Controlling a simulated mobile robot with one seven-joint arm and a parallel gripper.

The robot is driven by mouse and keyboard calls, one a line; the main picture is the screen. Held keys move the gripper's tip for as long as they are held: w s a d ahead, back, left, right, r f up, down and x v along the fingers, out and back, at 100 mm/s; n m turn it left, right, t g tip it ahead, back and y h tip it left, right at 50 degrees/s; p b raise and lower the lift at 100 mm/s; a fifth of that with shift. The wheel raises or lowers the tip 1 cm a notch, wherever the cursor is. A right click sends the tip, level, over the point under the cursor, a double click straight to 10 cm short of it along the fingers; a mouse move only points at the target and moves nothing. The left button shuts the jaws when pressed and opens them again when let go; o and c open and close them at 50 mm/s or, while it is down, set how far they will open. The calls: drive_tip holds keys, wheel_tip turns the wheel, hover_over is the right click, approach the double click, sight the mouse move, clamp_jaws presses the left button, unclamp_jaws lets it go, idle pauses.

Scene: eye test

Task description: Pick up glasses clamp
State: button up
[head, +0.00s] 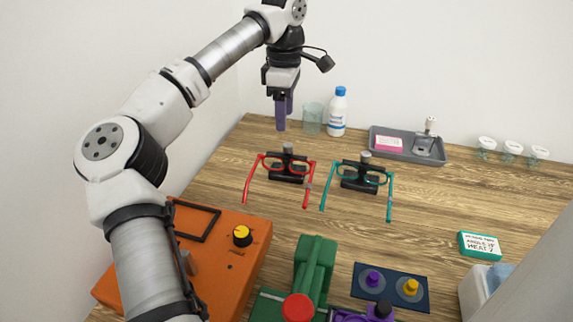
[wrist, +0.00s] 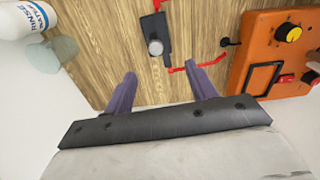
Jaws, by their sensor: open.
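Two black glasses clamps stand on the wooden table in the head view. One clamp (head: 287,171) holds red glasses (head: 307,189). The other clamp (head: 358,184), to its right, holds teal glasses (head: 390,196). Both have a grey knob on top. My gripper (head: 284,118), with purple fingers, is open and empty. It is up in the air near the table's back left, behind the red glasses' clamp. In the wrist view, a black clamp (wrist: 154,28) with red parts beside it lies beyond and between the open fingertips (wrist: 160,70), apart from them.
A clear cup (head: 312,118) and a white bottle (head: 338,114) stand close to my gripper. A grey tray (head: 378,150) lies at the back. An orange box (head: 228,268) with a yellow knob and a green device (head: 314,265) stand in front.

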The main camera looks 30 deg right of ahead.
sight(287, 151)
wheel_tip(287, 151, down, 7)
drive_tip(key=shift+s+p, duration=0.1)
drive_tip(key=shift+p, duration=0.2)
drive_tip(key=shift+d+f+p, duration=0.15)
drive_tip(key=shift+f+p, duration=0.3)
drive_tip(key=shift+f, duration=0.95)
drive_tip(key=shift+d+f+p, duration=0.15)
drive_tip(key=shift+f+p, duration=0.3)
drive_tip(key=shift+f, duration=0.9)
drive_tip(key=shift+c, duration=0.2)
clamp_jaws()
